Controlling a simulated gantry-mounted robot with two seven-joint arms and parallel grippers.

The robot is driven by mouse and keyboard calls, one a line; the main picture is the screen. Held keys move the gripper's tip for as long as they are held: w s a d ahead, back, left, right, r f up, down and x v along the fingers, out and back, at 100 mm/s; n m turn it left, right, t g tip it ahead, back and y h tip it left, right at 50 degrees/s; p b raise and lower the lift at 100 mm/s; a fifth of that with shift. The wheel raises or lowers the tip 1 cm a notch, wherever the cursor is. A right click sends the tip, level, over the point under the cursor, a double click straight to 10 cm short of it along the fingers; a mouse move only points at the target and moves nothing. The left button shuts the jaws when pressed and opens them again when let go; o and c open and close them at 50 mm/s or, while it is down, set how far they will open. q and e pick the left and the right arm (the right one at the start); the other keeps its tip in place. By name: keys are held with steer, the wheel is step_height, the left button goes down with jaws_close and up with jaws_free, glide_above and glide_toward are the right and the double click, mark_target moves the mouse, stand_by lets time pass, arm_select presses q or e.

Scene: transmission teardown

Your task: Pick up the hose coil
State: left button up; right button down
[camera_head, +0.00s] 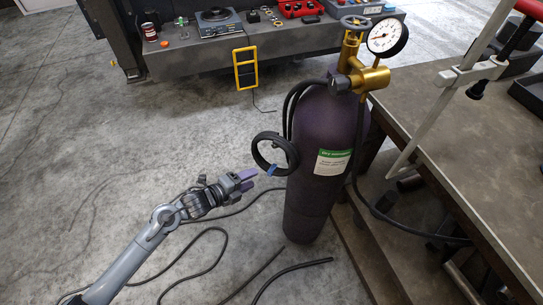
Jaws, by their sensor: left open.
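The hose coil (256,151) is a black ring of hose beside the left flank of a dark purple gas cylinder (318,190). A blue band or clip (271,170) shows at its lower edge. My left gripper (246,180) has purple finger pads and is open, just left of and slightly below the coil. No contact with the coil is clear, and its jaws look empty. I cannot tell how the coil is held up. My right gripper is not in view.
The cylinder carries a brass regulator (370,78) and a pressure gauge (387,37). A dark table (470,115) stands at right. A bench (185,60) with tools stands at the back. Loose hoses (215,245) lie on the concrete floor; open floor is at left.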

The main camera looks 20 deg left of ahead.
mark_target(264, 172)
arm_select(q)
steer(key=shift+w+d+f+b, duration=0.3)
steer(key=shift+w+f, duration=0.05)
steer(key=shift+w, duration=0.25)
steer(key=b+x, duration=0.1)
steer(key=x, duration=0.3)
steer(key=shift+w+d+r, duration=0.1)
steer(key=shift+w+r, duration=0.05)
steer(key=shift+c, duration=0.3)
